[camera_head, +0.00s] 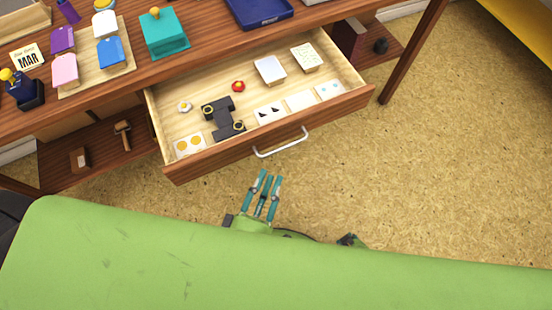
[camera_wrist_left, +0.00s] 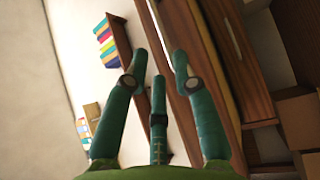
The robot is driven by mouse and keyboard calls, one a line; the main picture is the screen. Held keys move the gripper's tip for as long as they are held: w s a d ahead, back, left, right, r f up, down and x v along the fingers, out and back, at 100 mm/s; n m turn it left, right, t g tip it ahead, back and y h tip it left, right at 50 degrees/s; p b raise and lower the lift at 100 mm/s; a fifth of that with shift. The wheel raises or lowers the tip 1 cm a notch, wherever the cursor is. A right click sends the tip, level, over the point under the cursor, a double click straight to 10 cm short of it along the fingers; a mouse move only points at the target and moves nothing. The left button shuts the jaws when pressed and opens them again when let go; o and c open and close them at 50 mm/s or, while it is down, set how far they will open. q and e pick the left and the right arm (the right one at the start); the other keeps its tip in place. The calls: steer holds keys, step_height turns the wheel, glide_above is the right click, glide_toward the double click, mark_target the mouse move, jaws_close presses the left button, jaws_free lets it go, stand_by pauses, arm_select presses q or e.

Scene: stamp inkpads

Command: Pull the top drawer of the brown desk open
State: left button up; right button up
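The brown desk (camera_head: 215,52) crosses the top of the head view. Its top drawer (camera_head: 325,116) stands pulled out, with its inside and contents in plain sight. A white bar handle (camera_head: 281,145) is on the drawer front. My left gripper (camera_head: 266,176), with teal fingers, is just in front of the handle and apart from it. The fingers are spread with nothing between them. In the left wrist view the left gripper (camera_wrist_left: 158,60) shows empty, beside brown wooden panels (camera_wrist_left: 215,60). My right gripper is not in view.
The drawer holds a dark stamp-like object (camera_head: 222,118), a red item (camera_head: 238,87) and several pale cards and pads. A teal box (camera_head: 164,35), a wooden board (camera_head: 120,62) and a blue tray (camera_head: 262,10) are on the desktop. The floor (camera_head: 440,150) to the right is clear.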

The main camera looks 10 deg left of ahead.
arm_select(q)
steer(key=shift+v, duration=2.15)
